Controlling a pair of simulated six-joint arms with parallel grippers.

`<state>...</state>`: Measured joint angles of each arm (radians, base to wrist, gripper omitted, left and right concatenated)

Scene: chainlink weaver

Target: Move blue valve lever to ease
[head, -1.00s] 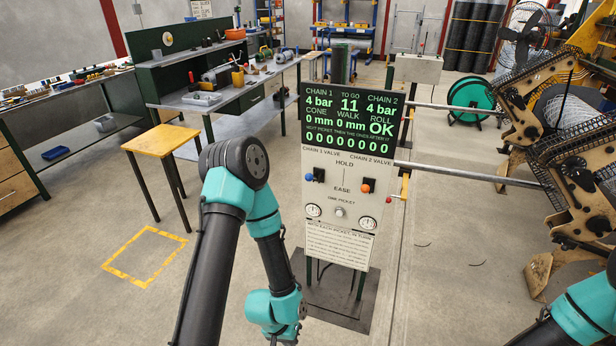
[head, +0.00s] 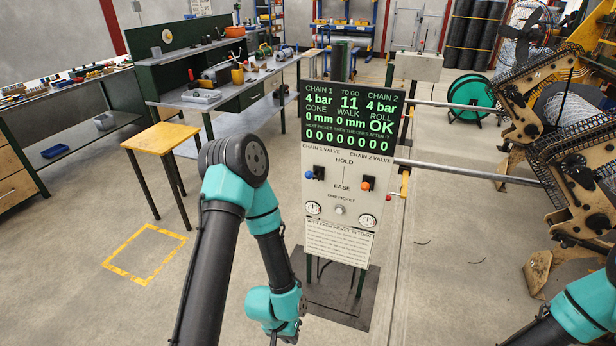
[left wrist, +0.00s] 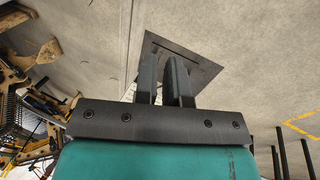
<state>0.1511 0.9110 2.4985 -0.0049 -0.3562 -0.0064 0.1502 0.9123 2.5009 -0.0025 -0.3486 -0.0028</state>
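The blue valve lever (head: 308,175) is a blue knob on a black mount, under the Chain 1 Valve label on the white panel (head: 330,215). Its knob points left, at a height between the HOLD and EASE markings. An orange-knobbed lever (head: 365,186) sits to its right under Chain 2 Valve. My left arm stands in front and left of the panel, folded downward; its fingers are hidden in the head view. In the left wrist view my left gripper (left wrist: 163,65) points toward the floor, its dark fingers close together and holding nothing visible. My right gripper is out of view.
The panel's display (head: 350,120) shows 4 bar for both chains. Its dark base plate (head: 335,295) stands on the floor. A yellow-topped stool (head: 160,140) is at left. Metal rods (head: 465,172) and machinery (head: 560,150) fill the right.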

